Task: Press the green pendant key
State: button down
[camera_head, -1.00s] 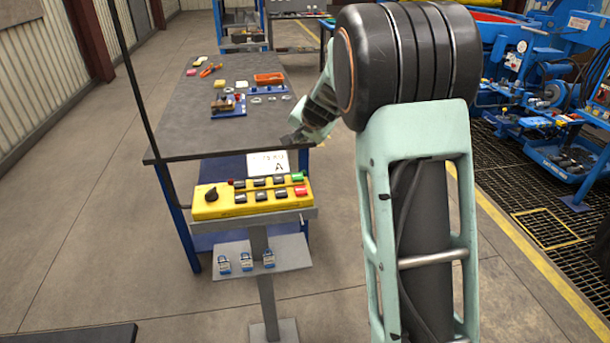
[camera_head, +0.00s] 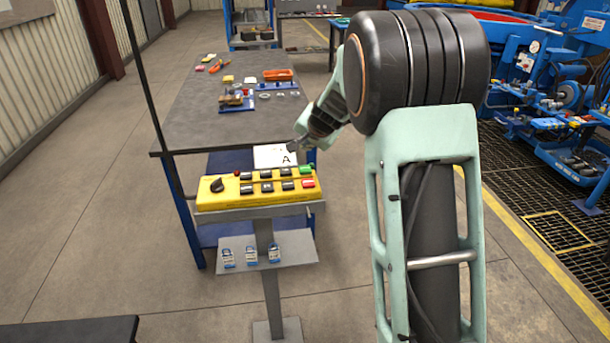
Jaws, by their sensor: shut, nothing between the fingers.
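The yellow pendant (camera_head: 230,200) lies on a grey stand in the middle of the view. It carries a black rotary knob (camera_head: 217,185) at its left, a small red button, and two rows of mostly black keys. The green key (camera_head: 306,169) is at the right end of the back row, with a red key (camera_head: 308,183) in front of it. My gripper (camera_head: 297,146) is shut and empty. In the picture it shows just above the green key and apart from it; its exact height is hard to tell.
A white card marked A (camera_head: 270,155) stands behind the pendant. A lower shelf (camera_head: 298,248) on the stand holds blue padlocks (camera_head: 251,255). Blue machinery (camera_head: 570,100) stands at the right.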

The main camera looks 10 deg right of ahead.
aim_at(306, 170)
jog(key=shift+f+b, duration=1.7)
jog(key=shift+f, duration=0.7)
jog(key=shift+f+b, duration=0.4)
jog(key=shift+b, duration=0.1)
jog(key=shift+f+b, duration=0.45)
jog(key=shift+f, duration=0.05)
jog(key=shift+r+p, duration=0.7)
jog(key=shift+r, duration=0.2)
jog(key=shift+r, duration=0.1)
notch_tip(306, 170, up, 5)
jog(key=p, duration=0.4)
